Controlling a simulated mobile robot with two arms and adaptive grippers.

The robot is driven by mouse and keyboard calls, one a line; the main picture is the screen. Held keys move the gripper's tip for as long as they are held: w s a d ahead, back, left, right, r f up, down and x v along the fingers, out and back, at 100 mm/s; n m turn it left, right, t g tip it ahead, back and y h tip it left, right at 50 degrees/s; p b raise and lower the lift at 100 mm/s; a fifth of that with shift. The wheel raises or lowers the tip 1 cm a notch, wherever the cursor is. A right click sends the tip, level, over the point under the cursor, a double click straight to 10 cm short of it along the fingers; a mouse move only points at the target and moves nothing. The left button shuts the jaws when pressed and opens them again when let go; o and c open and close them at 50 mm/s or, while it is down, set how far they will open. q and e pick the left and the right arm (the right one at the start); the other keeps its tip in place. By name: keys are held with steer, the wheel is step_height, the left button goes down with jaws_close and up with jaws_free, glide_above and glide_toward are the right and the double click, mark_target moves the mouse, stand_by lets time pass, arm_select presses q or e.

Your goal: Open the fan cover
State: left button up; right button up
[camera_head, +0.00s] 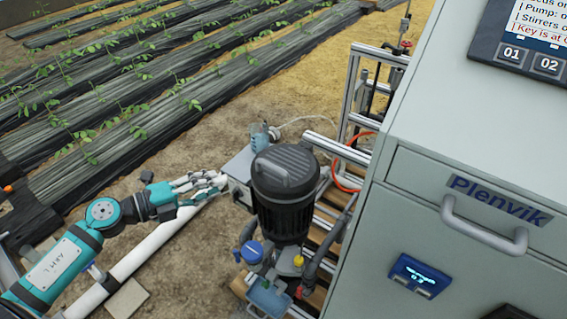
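A black pump motor (288,208) stands upright right of the picture's middle. Its round, dark, ribbed top (285,168) looks like the fan cover and sits flat on the motor. My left gripper (218,182) reaches in from the left and points right. Its fingertips are beside a grey box left of the motor, apart from the cover. The fingers are small and overlap here, so I cannot tell their gap. I see nothing held in them. My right gripper is not in view.
A grey cabinet (400,215) with a drawer handle (483,226) fills the right side. The grey box (240,168) stands close left of the motor. Pipes and a blue cap (252,251) are below it. A metal frame (350,95) rises behind.

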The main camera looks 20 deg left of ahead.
mark_target(270, 168)
arm_select(q)
steer(key=p+x, duration=0.2)
steer(key=x, duration=1.5)
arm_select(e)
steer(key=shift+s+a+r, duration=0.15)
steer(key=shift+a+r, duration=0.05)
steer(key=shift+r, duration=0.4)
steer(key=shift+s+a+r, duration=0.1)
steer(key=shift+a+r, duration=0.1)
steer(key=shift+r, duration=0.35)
arm_select(q)
jaws_close()
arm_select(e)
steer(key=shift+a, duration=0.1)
